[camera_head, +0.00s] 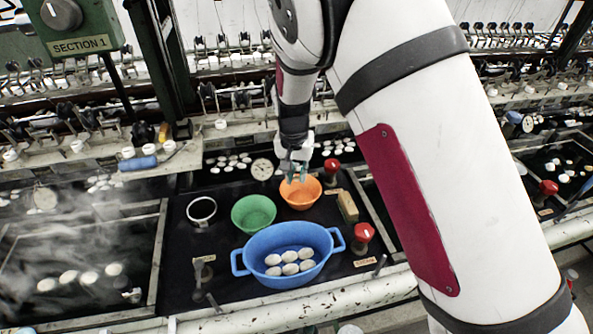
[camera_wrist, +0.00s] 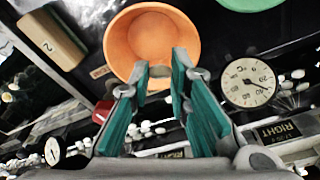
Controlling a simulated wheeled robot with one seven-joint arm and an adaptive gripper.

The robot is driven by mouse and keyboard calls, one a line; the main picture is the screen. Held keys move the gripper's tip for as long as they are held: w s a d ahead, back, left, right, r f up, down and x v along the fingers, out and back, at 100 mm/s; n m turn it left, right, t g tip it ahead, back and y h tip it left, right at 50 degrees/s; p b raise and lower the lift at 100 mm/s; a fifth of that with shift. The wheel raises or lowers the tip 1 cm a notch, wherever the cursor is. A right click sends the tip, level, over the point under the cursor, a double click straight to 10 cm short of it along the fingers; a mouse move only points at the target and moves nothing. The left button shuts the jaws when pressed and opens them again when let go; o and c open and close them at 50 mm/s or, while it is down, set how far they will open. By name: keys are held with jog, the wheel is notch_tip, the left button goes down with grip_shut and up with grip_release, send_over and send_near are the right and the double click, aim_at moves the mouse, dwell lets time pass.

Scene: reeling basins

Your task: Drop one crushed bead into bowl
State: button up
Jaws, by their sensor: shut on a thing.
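My gripper (camera_head: 296,174) is just above the orange bowl (camera_head: 302,198) in the head view. In the wrist view, its green fingers (camera_wrist: 161,68) reach over the rim of the orange bowl (camera_wrist: 122,42). The fingers are shut on a small pale thing (camera_wrist: 160,71), probably the crushed bead. Its shape is mostly hidden by the fingertips. The visible inside of the orange bowl looks empty. A green bowl (camera_head: 253,213) stands to its left and below, and looks empty too.
A blue two-handled tub (camera_head: 272,243) holds several white cocoons. A white-rimmed cup (camera_head: 201,210), a wooden block (camera_head: 347,206), red knobs (camera_head: 363,232) and a round dial (camera_head: 262,169) stand around. Reeling machinery lines the back. Steam hangs over the left basin.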

jog(key=o, duration=0.7)
jog(key=r, duration=0.4)
jog(key=s+r, duration=0.1)
jog(key=r, duration=0.7)
jog(key=shift+s+a, duration=0.15)
jog(key=shift+s, duration=0.25)
jog(key=s+d+r+t+y, duration=0.1)
jog(key=s+d+r+y, duration=0.1)
jog(key=s+d+r, duration=1.2)
jog(key=s+d, duration=0.2)
jog(key=s, duration=0.2)
jog(key=s+d+n+t+h, duration=0.1)
jog(key=s+d, duration=0.2)
jog(key=s, duration=0.2)
jog(key=s+d+n+t, duration=0.1)
jog(key=s+d, duration=0.2)
jog(key=s, duration=0.2)
jog(key=shift+s+d+r+h, duration=0.2)
jog(key=shift+s+d+h, duration=0.05)
jog(key=shift+h, duration=0.05)
